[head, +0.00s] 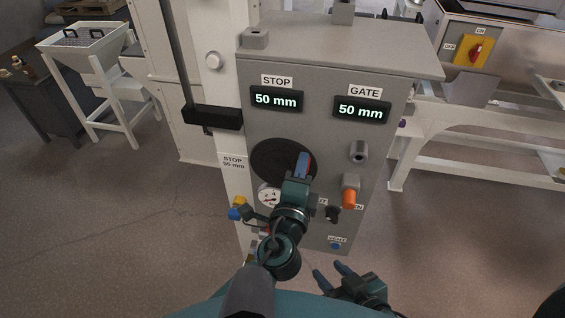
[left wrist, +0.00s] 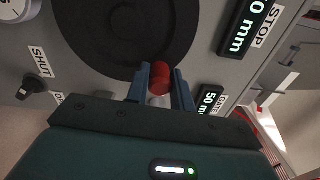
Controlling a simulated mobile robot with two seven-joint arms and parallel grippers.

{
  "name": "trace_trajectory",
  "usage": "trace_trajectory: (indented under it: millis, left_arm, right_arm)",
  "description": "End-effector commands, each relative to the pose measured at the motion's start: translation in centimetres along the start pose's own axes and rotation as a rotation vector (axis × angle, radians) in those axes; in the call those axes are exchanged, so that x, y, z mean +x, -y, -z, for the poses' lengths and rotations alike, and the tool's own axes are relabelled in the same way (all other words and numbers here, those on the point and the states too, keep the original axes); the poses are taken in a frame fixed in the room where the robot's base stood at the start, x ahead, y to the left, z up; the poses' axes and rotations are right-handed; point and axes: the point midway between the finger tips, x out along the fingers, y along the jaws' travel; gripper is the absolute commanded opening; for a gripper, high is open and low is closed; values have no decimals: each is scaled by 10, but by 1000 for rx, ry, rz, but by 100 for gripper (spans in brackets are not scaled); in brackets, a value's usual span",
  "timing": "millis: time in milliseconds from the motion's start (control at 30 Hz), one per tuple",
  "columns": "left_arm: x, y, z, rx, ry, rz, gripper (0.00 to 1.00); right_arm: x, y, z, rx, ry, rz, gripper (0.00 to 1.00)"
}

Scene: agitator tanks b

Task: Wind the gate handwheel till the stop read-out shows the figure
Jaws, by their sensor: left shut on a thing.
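The black round handwheel (head: 270,158) is on the front of a grey cabinet. It fills the top of the left wrist view (left wrist: 120,30). My left gripper (head: 303,160) is shut on the wheel's red knob (left wrist: 160,76), at the wheel's right side in the head view. The STOP read-out (head: 276,101) shows 50 mm. The GATE read-out (head: 361,109) also shows 50 mm. A small label (head: 233,161) left of the wheel seems to read STOP 55 mm. My right gripper (head: 333,276) is open and empty, low in front of the cabinet.
The cabinet (head: 325,140) also carries an orange-tipped handle (head: 349,198), a round gauge (head: 268,195), a black switch (head: 332,214) and a blue button (head: 335,246). A black bar (head: 213,117) juts out at left. White frames stand on both sides.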

Motion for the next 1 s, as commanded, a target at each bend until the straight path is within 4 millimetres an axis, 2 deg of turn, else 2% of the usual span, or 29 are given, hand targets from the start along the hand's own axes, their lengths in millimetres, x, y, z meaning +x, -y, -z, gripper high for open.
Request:
trace_trajectory:
  millis: [33,267,633,1000]
  left_arm:
    - [-1,-5,8,-35,12,-26,0]
    - [-1,-6,8,-26,13,-27,0]
    - [-1,-23,21,340,9,-27,1]
    - [-1,-26,22,391,10,-28,0]
  right_arm:
    - [0,0,-1,0,0,0,36]
    - [0,0,-1,0,0,0,36]
    - [-2,0,3,0,0,0,36]
    - [-2,0,3,0,0,0,36]
